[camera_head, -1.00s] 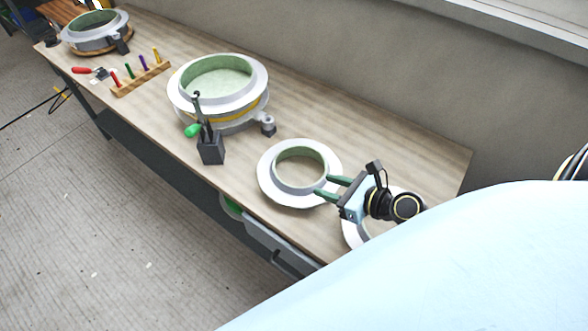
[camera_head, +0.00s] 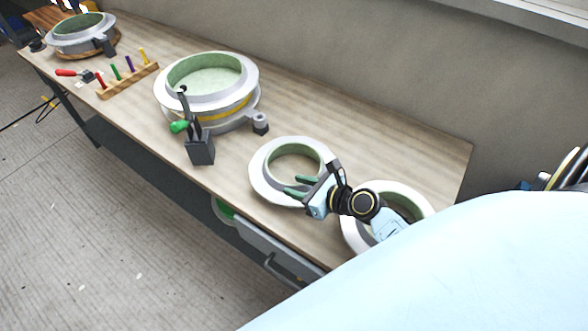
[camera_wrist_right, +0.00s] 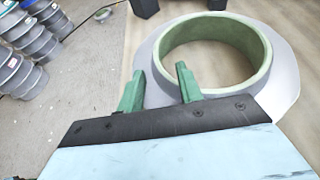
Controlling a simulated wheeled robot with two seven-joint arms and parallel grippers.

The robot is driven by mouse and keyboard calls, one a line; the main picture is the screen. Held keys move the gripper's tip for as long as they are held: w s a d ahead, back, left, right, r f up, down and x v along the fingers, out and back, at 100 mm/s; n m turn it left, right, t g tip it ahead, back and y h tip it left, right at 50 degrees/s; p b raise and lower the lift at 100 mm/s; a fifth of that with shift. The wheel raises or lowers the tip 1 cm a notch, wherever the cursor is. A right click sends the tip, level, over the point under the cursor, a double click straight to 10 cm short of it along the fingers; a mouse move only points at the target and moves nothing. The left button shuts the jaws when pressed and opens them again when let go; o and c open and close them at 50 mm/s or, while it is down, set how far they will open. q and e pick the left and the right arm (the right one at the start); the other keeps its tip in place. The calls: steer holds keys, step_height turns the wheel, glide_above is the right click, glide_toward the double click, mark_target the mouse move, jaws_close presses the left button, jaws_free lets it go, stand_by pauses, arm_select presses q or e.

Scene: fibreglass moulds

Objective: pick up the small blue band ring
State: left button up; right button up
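No blue band shows on any ring in these frames. A small pale grey flanged ring with a green inner wall (camera_head: 262,188) lies flat on the table, also in the right wrist view (camera_wrist_right: 283,75). My right gripper (camera_head: 291,186) has two green fingers, apart and empty. In the head view they overlap the front right part of this ring; in the right wrist view the fingertips (camera_wrist_right: 160,70) are at its near left edge. Contact cannot be told. A second similar ring (camera_head: 423,198) lies to the right, partly hidden by my right arm. My left gripper is out of view.
A large round mould with a yellow band (camera_head: 240,108) stands left of the ring, with a dark toggle clamp (camera_head: 200,150) in front. Further left are a wooden peg rack (camera_head: 130,82) and another mould (camera_head: 80,38). The table's front edge is close.

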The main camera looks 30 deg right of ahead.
mark_target(279, 182)
steer(key=shift+a+b+x, duration=0.15)
steer(key=shift+x, duration=1.25)
steer(key=shift+a+b+x, duration=0.15)
steer(key=shift+x, duration=1.2)
steer(key=shift+r, duration=0.2)
steer(key=shift+c, duration=0.5)
steer(key=shift+s, duration=0.1)
jaws_close()
